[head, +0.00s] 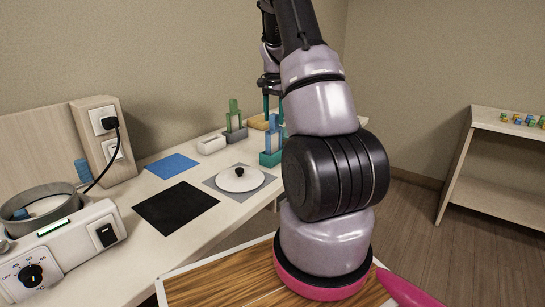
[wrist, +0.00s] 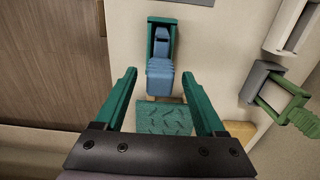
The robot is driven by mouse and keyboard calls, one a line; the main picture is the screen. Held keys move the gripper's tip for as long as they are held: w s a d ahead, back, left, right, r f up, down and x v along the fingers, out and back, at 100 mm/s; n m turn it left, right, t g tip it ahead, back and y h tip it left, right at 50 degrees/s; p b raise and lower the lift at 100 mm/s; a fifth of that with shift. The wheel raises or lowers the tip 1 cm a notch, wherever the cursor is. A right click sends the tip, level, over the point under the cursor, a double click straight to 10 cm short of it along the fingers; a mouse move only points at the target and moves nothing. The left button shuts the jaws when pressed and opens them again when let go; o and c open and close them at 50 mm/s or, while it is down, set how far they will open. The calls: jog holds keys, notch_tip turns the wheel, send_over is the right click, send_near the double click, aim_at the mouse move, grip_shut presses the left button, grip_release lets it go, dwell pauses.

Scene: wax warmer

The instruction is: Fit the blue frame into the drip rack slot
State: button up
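The blue frame (head: 270,143) stands upright in a teal holder (head: 268,159) near the right edge of the table. In the wrist view, the ribbed blue grip of the frame (wrist: 160,78) lies between the two teal fingertips of my gripper (wrist: 159,74), with a gap on each side. The teal holder (wrist: 151,40) is beyond it. My gripper is open and holds nothing. How deep the frame sits in the holder cannot be told. In the head view my arm covers part of the gripper.
A green frame (head: 234,112) stands in a grey holder (head: 237,135) nearby, next to a white tray (head: 212,145) and a yellowish block (head: 258,122). A white lid with a black knob (head: 240,178) lies closer. The wrist view shows a patterned teal patch (wrist: 165,117) between the fingers.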

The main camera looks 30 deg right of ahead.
dwell(0.4)
jog(key=shift+r, duration=4)
jog(key=shift+r, duration=0.1)
notch_tip(320, 180, up, 11)
jog(key=s+a+r+n+t+y, duration=0.1)
jog(key=s+a+r+n+t, duration=0.25)
jog(key=s+a, duration=0.7)
jog(key=s+a+r+n+t+y, duration=0.1)
jog(key=s+a+r+n+t, duration=0.2)
jog(key=s+a, duration=0.75)
jog(key=s+a+f+n, duration=0.2)
jog(key=s+a, duration=0.2)
jog(key=s, duration=0.5)
jog(key=shift+a+f+n+t, duration=0.15)
jog(key=shift+f+n+t, duration=0.2)
jog(key=shift+f, duration=0.05)
